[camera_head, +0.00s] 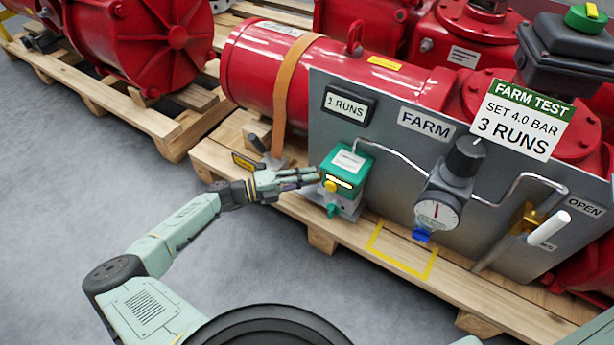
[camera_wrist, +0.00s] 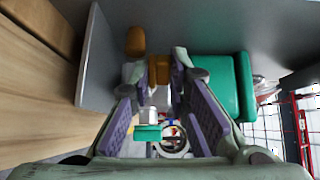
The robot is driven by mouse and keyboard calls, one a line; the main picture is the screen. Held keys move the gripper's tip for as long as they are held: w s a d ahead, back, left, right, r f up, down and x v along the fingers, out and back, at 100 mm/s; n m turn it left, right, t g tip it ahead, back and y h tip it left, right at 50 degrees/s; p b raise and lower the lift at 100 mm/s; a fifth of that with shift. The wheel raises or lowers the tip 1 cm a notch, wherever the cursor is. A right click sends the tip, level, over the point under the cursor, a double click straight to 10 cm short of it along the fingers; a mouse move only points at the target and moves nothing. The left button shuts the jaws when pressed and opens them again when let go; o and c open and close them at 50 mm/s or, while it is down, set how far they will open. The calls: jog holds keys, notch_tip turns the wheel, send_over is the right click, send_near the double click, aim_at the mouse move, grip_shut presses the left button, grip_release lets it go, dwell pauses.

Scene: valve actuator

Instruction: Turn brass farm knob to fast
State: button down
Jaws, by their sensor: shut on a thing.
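The green box (camera_head: 347,170) stands on the pallet in front of the grey panel, left of the gauge, with a small yellow-brass knob (camera_head: 330,187) on its front left side. My gripper (camera_head: 318,176) reaches in from the left and its fingertips are at that knob. In the wrist view my gripper (camera_wrist: 158,76) has its fingers closed in around a brass-coloured piece (camera_wrist: 160,69), next to the green box (camera_wrist: 216,86). The fingers partly hide the piece. No fast marking is readable, so its setting cannot be told.
The grey panel (camera_head: 300,150) carries a "1 RUNS" display (camera_head: 347,104), a FARM label, a gauge (camera_head: 438,213) and a white-handled brass valve (camera_head: 530,217). A hanging sign (camera_head: 520,118) reads "SET 4.0 BAR 3 RUNS". Open floor lies in front of the pallet (camera_head: 320,240).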

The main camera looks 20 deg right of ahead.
jog(key=n+t+p, duration=0.1)
jog(key=r+t+p, duration=0.1)
jog(key=p, duration=0.1)
jog(key=shift+s+r+n+t, duration=0.25)
jog(key=shift+n+t, duration=0.15)
jog(key=shift+n+t+p, duration=0.6)
jog(key=shift+t+p, duration=0.05)
jog(key=shift+t, duration=0.15)
jog(key=shift+s+f+n+t+y+p, duration=0.1)
jog(key=shift+f+n+t+y+p, duration=0.1)
jog(key=shift+n+t+p, duration=0.3)
jog(key=shift+s+f+n+t+y+p, duration=0.1)
jog(key=shift+f+n+t+y, duration=0.1)
jog(key=shift+t, duration=0.5)
jog(key=c, duration=1.7)
grip_release()
jog(key=shift+o, duration=0.3)
jog(key=shift+f, duration=0.1)
jog(key=v, duration=1.2)
